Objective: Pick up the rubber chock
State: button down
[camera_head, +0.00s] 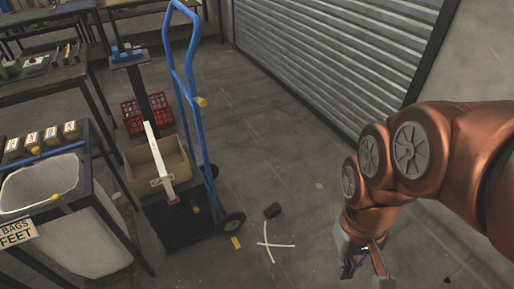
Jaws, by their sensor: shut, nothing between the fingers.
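My gripper (362,268) hangs from the copper-coloured arm at the lower right. The gripper's tips are small and partly hidden near the bottom edge.
A blue hand truck (188,95) carries an open cardboard box (175,160). A small yellow piece (235,242) lies near its wheel. A lined bin (50,190) in a dark frame stands left. A roller shutter (345,50) closes the back. Floor around the chock is mostly clear.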

aim_at(275, 210)
jog(key=z, duration=1.4)
jog(key=i, duration=2.1)
jog(key=u, duration=4.05)
